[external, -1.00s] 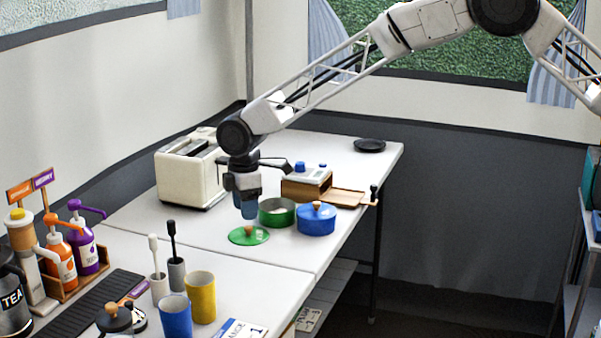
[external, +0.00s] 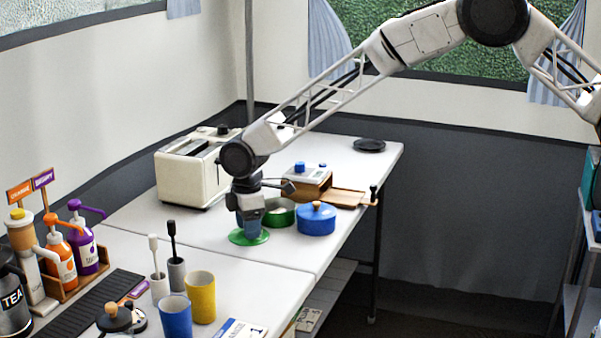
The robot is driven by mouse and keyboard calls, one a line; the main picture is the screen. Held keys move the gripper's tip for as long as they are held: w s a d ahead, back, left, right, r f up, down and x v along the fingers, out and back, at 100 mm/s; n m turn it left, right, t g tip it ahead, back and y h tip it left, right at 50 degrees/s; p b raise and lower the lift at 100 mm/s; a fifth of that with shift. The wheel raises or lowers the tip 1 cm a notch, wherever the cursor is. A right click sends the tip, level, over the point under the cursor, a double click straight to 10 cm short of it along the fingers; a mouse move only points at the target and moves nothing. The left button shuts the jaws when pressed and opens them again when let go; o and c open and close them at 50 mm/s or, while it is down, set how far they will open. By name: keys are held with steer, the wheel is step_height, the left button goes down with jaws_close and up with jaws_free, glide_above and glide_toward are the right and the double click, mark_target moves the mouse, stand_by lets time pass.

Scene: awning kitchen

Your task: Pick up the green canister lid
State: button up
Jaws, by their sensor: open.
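The green canister lid (external: 237,238) lies flat on the white table, left of and in front of the canisters. My gripper (external: 250,233) is open and points down right over the lid, with its fingers around the middle of it. The lid's wooden knob is hidden behind the fingers, and I cannot tell whether they touch it. The open green canister (external: 281,214) stands just behind and to the right, partly covered by my gripper.
A blue lidded canister (external: 316,220) stands close on the right. A wooden box (external: 308,187) with a pulled-out board is behind. A cream toaster (external: 185,176) stands at the back left. Blue (external: 175,316) and yellow (external: 201,298) cups stand in front. The tabletop left of the lid is clear.

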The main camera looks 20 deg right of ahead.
jaws_close()
steer(key=shift+r, duration=0.1)
stand_by(0.3)
step_height(320, 180, up, 10)
stand_by(0.7)
stand_by(0.5)
steer(key=w+d+r+m, duration=0.1)
steer(key=w+d+m, duration=0.2)
steer(key=d, duration=0.6)
steer(key=shift+w+d+m, duration=0.2)
steer(key=shift+w+m, duration=0.1)
steer(key=shift+w, duration=0.8)
